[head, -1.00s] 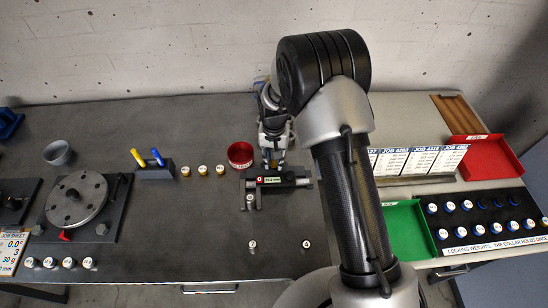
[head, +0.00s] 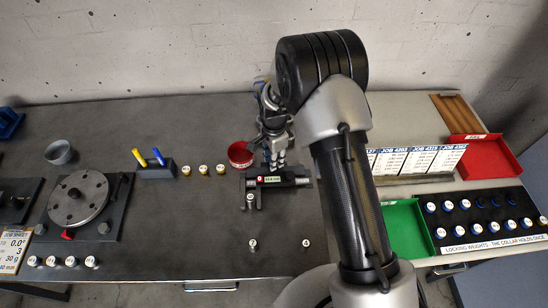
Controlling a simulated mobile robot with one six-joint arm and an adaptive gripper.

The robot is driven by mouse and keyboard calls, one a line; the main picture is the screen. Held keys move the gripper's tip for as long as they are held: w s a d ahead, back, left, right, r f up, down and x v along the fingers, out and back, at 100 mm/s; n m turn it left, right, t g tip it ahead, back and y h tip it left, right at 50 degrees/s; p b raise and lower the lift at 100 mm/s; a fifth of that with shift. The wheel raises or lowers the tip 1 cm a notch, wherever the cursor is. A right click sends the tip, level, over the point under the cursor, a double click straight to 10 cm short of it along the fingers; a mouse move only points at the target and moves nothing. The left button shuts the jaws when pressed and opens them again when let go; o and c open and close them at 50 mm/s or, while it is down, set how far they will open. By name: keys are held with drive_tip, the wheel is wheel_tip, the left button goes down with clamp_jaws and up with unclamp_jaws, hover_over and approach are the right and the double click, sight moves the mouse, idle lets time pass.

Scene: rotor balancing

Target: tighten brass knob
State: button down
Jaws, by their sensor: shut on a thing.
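My gripper (head: 276,160) points down at the back edge of a black fixture (head: 297,173) with a small green display (head: 272,180), near the middle of the bench. Its fingers are closed in on something small at that edge. I take this to be the brass knob, but the fingers hide it and I cannot make out its shape.
A red bowl (head: 240,155) stands just left of my gripper. Three brass pieces with white tops (head: 204,169) stand further left. A rotor disc (head: 78,198) is at the left, a green tray (head: 405,230) at the right.

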drive_tip(key=m, duration=0.7)
idle(0.6)
drive_tip(key=c, duration=1.3)
unclamp_jaws()
wheel_tip(320, 180, up, 12)
drive_tip(key=shift+r, duration=0.1)
